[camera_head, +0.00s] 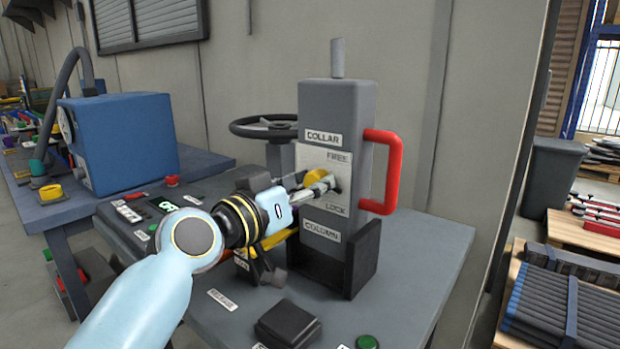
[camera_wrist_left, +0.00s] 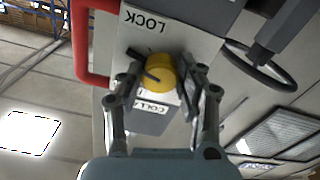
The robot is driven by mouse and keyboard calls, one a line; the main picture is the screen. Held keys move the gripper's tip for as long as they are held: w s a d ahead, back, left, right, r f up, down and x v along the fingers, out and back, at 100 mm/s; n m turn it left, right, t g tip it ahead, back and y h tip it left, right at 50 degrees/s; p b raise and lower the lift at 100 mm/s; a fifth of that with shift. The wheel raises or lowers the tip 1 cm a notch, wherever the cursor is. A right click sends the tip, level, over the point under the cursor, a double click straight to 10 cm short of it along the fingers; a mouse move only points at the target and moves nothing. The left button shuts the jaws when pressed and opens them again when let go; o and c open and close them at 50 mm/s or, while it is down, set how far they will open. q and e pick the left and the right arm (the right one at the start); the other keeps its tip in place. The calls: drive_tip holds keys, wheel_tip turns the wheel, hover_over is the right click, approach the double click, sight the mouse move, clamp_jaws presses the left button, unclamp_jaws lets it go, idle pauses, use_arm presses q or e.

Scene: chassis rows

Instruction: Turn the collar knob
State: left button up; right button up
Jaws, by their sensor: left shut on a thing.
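The yellow collar knob (camera_head: 315,176) sits on the pale plate on the front of the grey column (camera_head: 334,107), between the labels FREE and LOCK. In the left wrist view the round knob (camera_wrist_left: 160,68) shows with a dark bar beside it. My left gripper (camera_head: 322,185) reaches the knob from the left and is shut on it. In the left wrist view the left gripper's fingers (camera_wrist_left: 160,88) stand on either side of the knob. The fingers hide part of the knob in the head view. My right gripper is not in view.
A red handle (camera_head: 393,172) sticks out on the column's right side. A black handwheel (camera_head: 262,126) stands behind it to the left. A black block (camera_head: 287,325) and a green button (camera_head: 367,341) are on the grey bench (camera_head: 415,270). The bench's right part is clear.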

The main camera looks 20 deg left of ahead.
use_arm(q)
drive_tip(key=n+p, duration=0.4)
drive_tip(key=n, duration=0.8)
drive_tip(key=shift+p, duration=0.4)
idle(0.3)
drive_tip(key=o, duration=1.1)
drive_tip(key=shift+o, duration=0.2)
drive_tip(key=v, duration=1.2)
